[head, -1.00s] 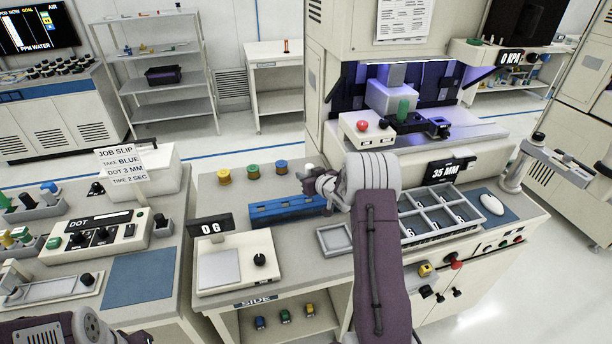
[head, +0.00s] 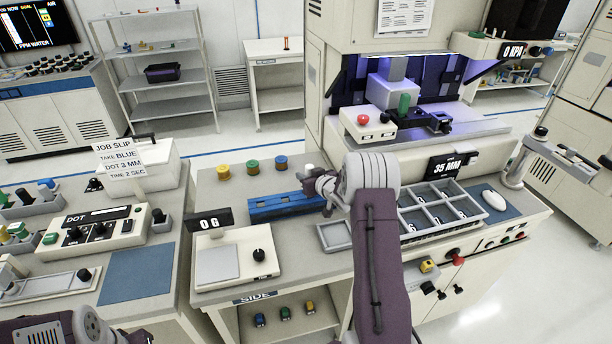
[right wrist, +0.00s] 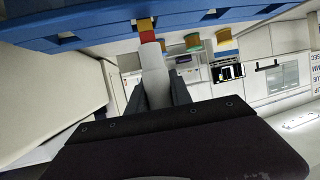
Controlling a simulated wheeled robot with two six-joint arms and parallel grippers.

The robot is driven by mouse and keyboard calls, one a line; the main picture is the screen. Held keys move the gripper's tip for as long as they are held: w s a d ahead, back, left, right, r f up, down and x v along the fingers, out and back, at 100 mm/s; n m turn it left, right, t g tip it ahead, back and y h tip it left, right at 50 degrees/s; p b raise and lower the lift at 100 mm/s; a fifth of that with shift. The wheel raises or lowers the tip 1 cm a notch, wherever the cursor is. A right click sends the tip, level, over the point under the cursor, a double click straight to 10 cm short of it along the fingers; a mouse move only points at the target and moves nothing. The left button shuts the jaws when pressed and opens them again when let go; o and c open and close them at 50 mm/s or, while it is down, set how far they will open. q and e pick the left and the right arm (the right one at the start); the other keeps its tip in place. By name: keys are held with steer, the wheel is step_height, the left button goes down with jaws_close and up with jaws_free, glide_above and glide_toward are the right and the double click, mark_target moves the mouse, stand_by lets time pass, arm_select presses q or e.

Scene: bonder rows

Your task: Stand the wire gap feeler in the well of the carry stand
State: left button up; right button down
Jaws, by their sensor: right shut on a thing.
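My right gripper (right wrist: 157,90) is shut on a pale grey upright piece (right wrist: 155,68) with red and yellow bands at its end, which looks like the wire gap feeler. In the head view my right gripper (head: 322,188) is over the bench, close to the right end of a long blue slotted block (head: 275,207). The blue block crosses the top of the right wrist view (right wrist: 70,30), and the banded end overlaps it there; I cannot tell whether they touch. Whether this block is the carry stand is unclear. My left gripper is out of view; only its arm shows.
A shallow grey tray (head: 336,236) and a compartment tray (head: 440,215) lie right of the block. Yellow (head: 224,174), green (head: 252,167) and blue (head: 281,162) spools stand behind it. A scale-like unit (head: 236,258) sits in front left. The bonder machine (head: 350,85) rises behind.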

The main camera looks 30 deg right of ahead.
steer(key=shift+f+b, duration=1)
steer(key=shift+f, duration=0.4)
steer(key=c, duration=1.1)
jaws_free()
steer(key=v, duration=0.9)
